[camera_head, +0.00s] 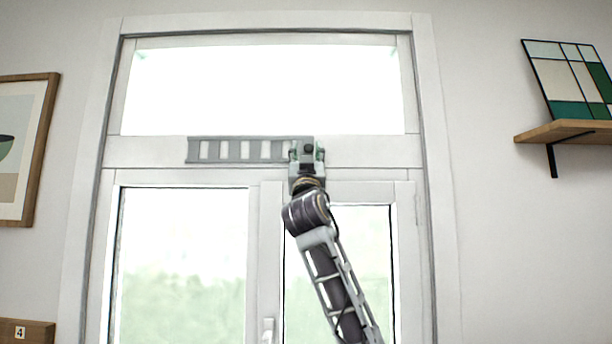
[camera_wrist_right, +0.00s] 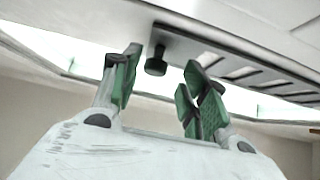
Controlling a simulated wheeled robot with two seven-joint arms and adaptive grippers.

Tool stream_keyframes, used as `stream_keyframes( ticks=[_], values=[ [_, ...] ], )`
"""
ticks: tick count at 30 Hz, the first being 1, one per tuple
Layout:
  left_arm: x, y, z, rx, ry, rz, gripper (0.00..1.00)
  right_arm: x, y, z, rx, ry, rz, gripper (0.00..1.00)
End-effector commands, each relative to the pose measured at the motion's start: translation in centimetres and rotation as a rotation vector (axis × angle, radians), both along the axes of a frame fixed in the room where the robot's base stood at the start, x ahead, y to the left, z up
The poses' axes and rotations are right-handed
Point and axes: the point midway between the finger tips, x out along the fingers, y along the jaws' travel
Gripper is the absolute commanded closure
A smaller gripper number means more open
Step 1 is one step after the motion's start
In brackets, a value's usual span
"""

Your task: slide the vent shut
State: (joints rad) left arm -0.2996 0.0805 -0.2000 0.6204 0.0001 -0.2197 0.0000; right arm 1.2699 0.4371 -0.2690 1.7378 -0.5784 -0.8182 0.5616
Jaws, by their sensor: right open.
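The vent (camera_head: 236,150) is a grey slotted strip on the white crossbar of the window frame, with several pale slots showing. In the right wrist view its grey slotted plate (camera_wrist_right: 235,62) runs from upper middle to the right, and a dark knob (camera_wrist_right: 157,62) sticks out near its end. My right gripper (camera_head: 307,153) is at the right end of the vent and hides that end in the head view. Its green-padded fingers (camera_wrist_right: 160,85) are open, one on each side of the knob, with gaps showing between. My left gripper is not in view.
A window with a handle (camera_head: 268,330) lies below the crossbar. A wooden shelf (camera_head: 565,131) with a patterned panel (camera_head: 570,80) is on the right wall. A framed picture (camera_head: 22,150) hangs at left, above a wooden object marked 4 (camera_head: 27,332).

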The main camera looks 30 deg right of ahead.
Motion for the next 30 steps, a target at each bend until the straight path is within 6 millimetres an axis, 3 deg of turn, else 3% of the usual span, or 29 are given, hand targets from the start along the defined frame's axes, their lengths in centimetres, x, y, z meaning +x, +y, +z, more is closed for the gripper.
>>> stream_keyframes(
  ticks=[30],
  values=[
    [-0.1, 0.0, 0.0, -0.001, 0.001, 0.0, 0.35, -5.6, 3.7, -6.7, -0.001, 0.0, 0.002, 0.56]
  ],
)
